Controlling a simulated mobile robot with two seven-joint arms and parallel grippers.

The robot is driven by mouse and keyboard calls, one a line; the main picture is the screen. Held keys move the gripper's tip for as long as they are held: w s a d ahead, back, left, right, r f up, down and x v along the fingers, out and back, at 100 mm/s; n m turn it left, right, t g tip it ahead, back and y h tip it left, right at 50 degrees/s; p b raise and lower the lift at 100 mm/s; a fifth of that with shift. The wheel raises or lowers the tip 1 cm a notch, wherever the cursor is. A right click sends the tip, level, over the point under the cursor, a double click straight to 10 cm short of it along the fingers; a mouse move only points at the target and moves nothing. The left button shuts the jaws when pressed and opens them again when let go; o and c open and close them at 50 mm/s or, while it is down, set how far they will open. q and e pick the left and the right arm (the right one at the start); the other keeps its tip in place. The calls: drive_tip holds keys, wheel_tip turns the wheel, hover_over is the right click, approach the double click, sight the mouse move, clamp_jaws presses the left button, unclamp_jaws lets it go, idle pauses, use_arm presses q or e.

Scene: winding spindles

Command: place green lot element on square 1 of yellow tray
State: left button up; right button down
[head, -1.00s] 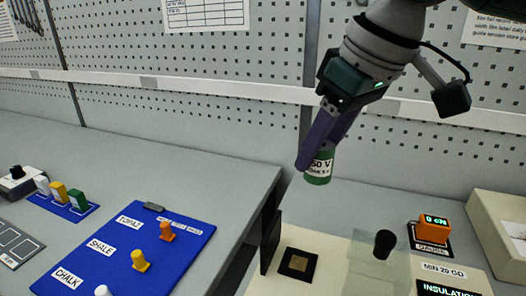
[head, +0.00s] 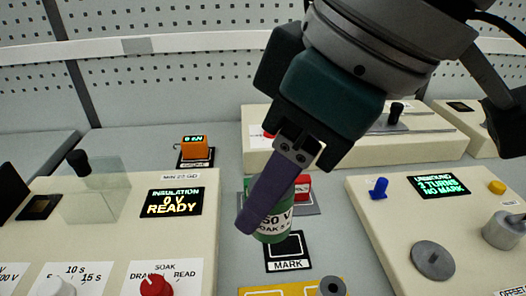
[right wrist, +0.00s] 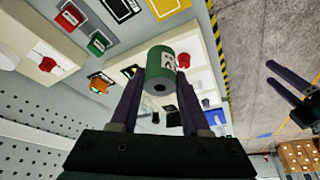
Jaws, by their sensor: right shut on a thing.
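My right gripper (head: 258,215) is shut on the green lot element (head: 280,224), a green cylinder with a white label reading 50 V. It is held tilted in the air above the bench. In the right wrist view the element (right wrist: 156,62) sits between the fingertips of my right gripper (right wrist: 160,85), its holed end facing the camera.
A black MARK pad (head: 287,247) lies just beyond the yellow tray. The insulation tester (head: 110,225) with a red knob stands left, and a winding unit (head: 390,230) with a blue lever stands right. Red and green blocks sit behind the held element.

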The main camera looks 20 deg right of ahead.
wheel_tip(320, 180, down, 15)
drive_tip(key=b, duration=0.3)
drive_tip(key=shift+a+r, duration=0.15)
wheel_tip(320, 180, down, 4)
drive_tip(key=shift+f+b, duration=0.1)
drive_tip(key=shift+b, duration=0.4)
drive_tip(key=shift+f, duration=0.3)
drive_tip(key=shift+f, duration=0.1)
drive_tip(key=shift+c, duration=1.9)
unclamp_jaws()
